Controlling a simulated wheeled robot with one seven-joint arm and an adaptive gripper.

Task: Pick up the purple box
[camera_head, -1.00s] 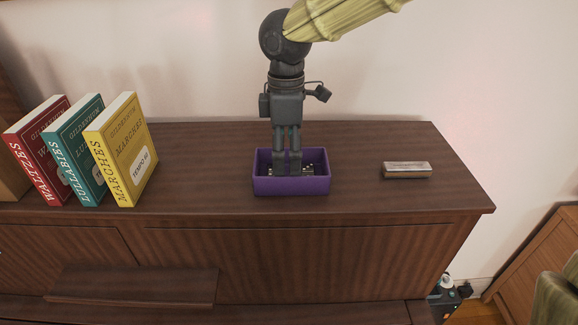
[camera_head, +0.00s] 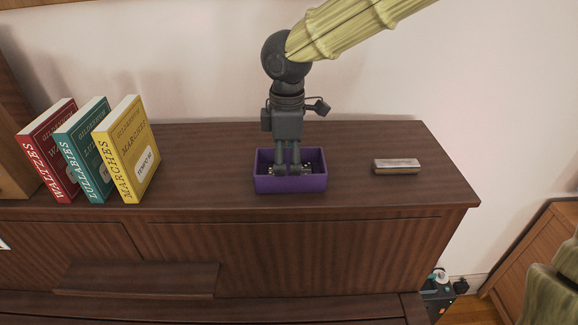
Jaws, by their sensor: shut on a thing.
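The purple box (camera_head: 291,186) is an open-topped rectangular tray on top of the dark wooden cabinet, seen in the head view. Small light-coloured bits show inside it, too small to make out. My gripper (camera_head: 289,171) points straight down from above, with its fingertips within the box's outline, behind the front wall. It is shut on the box, though the exact contact is hard to see. The box sits level and shows no clear gap from the cabinet top.
The cabinet top (camera_head: 220,180) is bare around the box. A small harmonica-like block (camera_head: 397,166) lies to the right. Red (camera_head: 48,150), teal (camera_head: 88,150) and yellow (camera_head: 127,150) books lean at the left. A pale wall (camera_head: 190,60) stands behind.

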